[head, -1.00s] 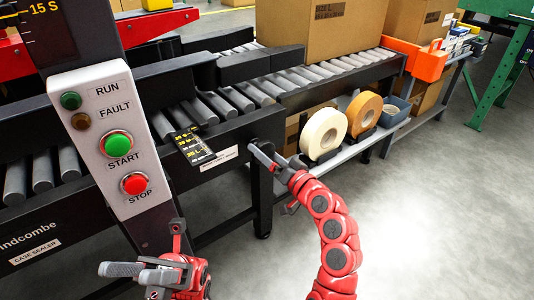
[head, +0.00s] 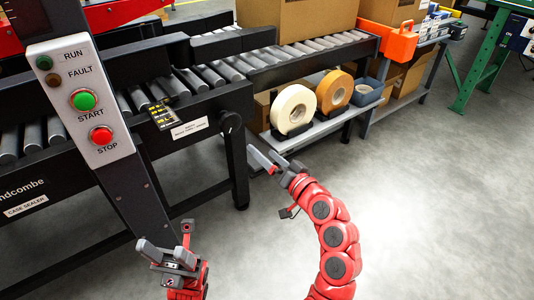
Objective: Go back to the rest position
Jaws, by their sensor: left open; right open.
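My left gripper (head: 166,250) is at the bottom left of the head view, below the control panel. Its jaws are open with nothing between them. My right gripper (head: 268,161) is near the middle of the view, to the right of the conveyor's black leg and in front of the tape shelf. Its fingers are apart and empty. Neither gripper is seen holding anything.
The case sealer's control panel (head: 85,112) stands at the left, by the roller conveyor (head: 230,68). Tape rolls (head: 294,108) sit on a low shelf (head: 325,128). An orange bin (head: 388,42) is at the back right. Grey floor (head: 430,210) at the right is clear.

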